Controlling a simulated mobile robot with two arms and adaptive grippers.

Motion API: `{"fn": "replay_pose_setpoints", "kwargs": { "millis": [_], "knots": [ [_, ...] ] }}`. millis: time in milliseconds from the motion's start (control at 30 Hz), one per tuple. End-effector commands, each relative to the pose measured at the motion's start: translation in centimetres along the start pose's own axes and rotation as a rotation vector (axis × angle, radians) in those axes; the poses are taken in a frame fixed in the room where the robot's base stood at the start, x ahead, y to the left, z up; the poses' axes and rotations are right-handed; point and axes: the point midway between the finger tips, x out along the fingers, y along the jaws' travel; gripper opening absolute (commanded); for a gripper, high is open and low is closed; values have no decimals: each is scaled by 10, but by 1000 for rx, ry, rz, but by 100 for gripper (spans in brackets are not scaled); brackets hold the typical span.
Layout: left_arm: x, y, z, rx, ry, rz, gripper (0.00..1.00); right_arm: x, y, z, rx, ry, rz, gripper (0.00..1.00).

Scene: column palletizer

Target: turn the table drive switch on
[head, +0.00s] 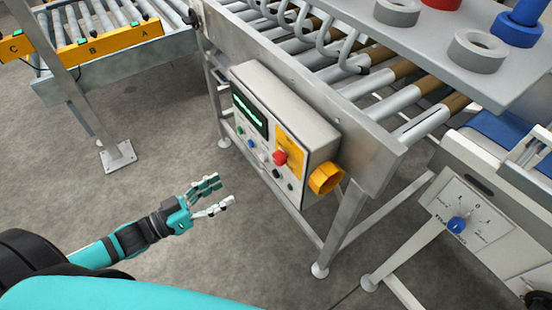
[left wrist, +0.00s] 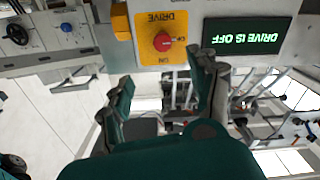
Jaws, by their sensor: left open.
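The drive switch is a red knob (head: 279,157) on a yellow plate of the grey control box (head: 312,137), fixed to the side of the roller conveyor. In the left wrist view, which looks upside down, the red knob (left wrist: 162,41) sits on the plate marked DRIVE and ON. The display (left wrist: 247,36) beside it reads DRIVE IS OFF. My left gripper (head: 222,194) is open and empty, left of and apart from the box. Its two fingers (left wrist: 164,82) also show in the left wrist view, below the knob. My right gripper is not in view.
Small buttons sit on the same panel. A panel with a blue knob (head: 457,224) stands at the right. Conveyor legs reach the floor. The floor (head: 150,180) around my left gripper is clear.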

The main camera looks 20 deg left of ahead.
Motion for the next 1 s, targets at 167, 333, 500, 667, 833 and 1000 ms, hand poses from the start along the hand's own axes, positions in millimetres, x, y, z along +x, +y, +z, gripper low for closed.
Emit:
{"fn": "replay_pose_setpoints", "kwargs": {
  "millis": [167, 333, 500, 667, 833, 1000],
  "knots": [
    [32, -2, -2, 3, 6, -2, 61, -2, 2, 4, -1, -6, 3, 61],
    [69, -2, -3, 4, 5, -3, 61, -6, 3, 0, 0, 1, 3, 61],
    [107, -2, -3, 5, 4, -4, 61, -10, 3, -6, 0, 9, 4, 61],
    [137, -2, -2, 6, 3, -4, 61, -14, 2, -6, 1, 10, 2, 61],
    [158, -3, 0, 3, 0, -6, 61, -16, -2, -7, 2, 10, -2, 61],
    [166, -2, 1, 4, -1, -5, 61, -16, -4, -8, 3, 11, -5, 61]
  ]
}}
